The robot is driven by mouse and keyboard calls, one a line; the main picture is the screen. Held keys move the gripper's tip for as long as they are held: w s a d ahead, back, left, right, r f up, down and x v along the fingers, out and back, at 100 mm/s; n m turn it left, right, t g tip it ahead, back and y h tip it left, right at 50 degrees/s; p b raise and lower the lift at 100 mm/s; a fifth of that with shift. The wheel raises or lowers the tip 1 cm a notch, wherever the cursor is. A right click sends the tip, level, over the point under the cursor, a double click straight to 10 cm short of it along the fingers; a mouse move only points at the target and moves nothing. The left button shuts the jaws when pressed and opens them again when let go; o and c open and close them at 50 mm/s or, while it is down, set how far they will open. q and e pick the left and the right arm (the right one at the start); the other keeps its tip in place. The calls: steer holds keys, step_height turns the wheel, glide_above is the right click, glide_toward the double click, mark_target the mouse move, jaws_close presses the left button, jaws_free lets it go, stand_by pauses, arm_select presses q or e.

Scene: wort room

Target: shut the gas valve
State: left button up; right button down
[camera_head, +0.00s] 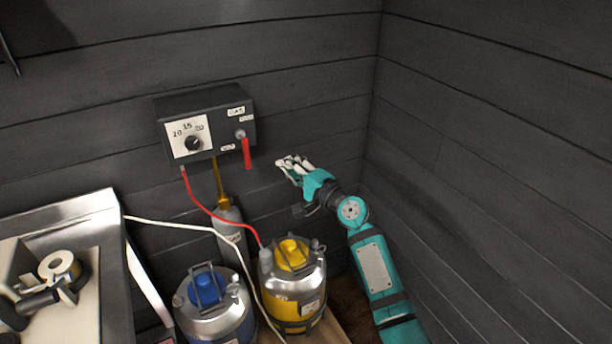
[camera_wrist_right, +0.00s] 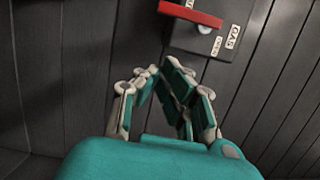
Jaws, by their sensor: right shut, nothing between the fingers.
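The gas valve's red lever (camera_head: 247,152) hangs straight down from a round pivot on the right side of a dark wall box (camera_head: 205,97). A "GAS" label sits above it, with two smaller labels I cannot read surely. My right gripper (camera_head: 291,163) is to the right of the lever and apart from it, shut and empty, its fingers pointing left. In the right wrist view the red lever (camera_wrist_right: 190,13) is at the top, beyond the fingertips of my gripper (camera_wrist_right: 160,72). My left gripper is not in view.
The box has a dial (camera_head: 193,143). A red hose (camera_head: 205,208) runs down to a yellow keg (camera_head: 292,283). A blue keg (camera_head: 207,288) and a grey cylinder (camera_head: 231,232) stand beside it. A metal counter (camera_head: 85,212) is at left. The right wall (camera_head: 480,130) is bare.

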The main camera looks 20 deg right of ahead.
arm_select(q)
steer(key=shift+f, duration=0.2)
arm_select(e)
steer(key=shift+d+v, duration=0.15)
steer(key=shift+v, duration=1.25)
steer(key=shift+d+v, duration=0.15)
steer(key=shift+v, duration=1.25)
